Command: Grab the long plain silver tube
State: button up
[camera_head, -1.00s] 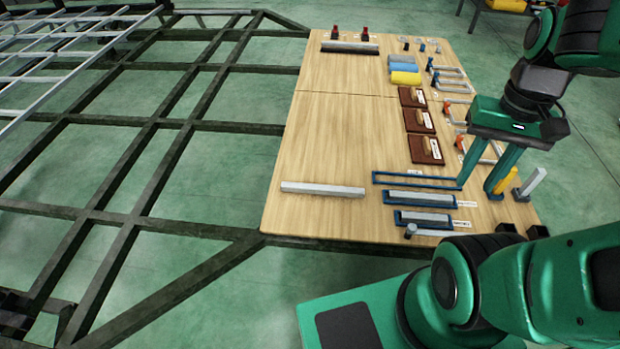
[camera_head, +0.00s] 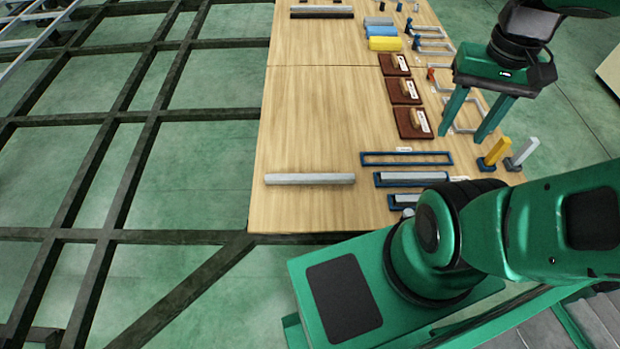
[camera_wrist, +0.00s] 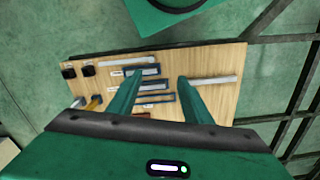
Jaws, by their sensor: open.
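A long plain silver tube (camera_head: 310,179) lies alone on the bare wood at the near left of the table (camera_head: 320,130). In the wrist view it shows right of the fingers (camera_wrist: 215,79). My gripper (camera_head: 462,137) is open and empty above the table's right side, well to the right of the tube and apart from it. In the wrist view its two fingers (camera_wrist: 158,79) are spread, with the blue holders between and beside them. Another silver bar (camera_head: 322,9) lies at the table's far end.
An empty blue frame (camera_head: 407,165) and a blue holder with a silver bar (camera_head: 412,178) lie right of the tube. Brown boards (camera_head: 404,90), a yellow block (camera_head: 385,44) and upright yellow and silver pieces (camera_head: 497,151) stand rightward. Wood around the tube is clear.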

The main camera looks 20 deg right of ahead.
jog(key=w+d+f+m+g, duration=0.25)
jog(key=w+f, duration=0.35)
jog(key=w, duration=0.4)
jog(key=m+t+y, duration=0.6)
jog(key=m+y, duration=0.6)
send_near(311, 176)
jog(key=s+d, duration=0.1)
jog(key=s+d+r, duration=0.1)
jog(key=d, duration=0.1)
jog(key=shift+w+a+f+m+t+y, duration=0.35)
jog(key=shift+w+a+f+t+y, duration=0.1)
jog(key=shift+w+a, duration=0.1)
jog(key=x, duration=1)
jog(key=shift+s+a+f, duration=0.1)
jog(key=shift+a+f, duration=0.05)
jog(key=shift+f, duration=0.15)
jog(key=shift+r, duration=0.1)
grip_shut()
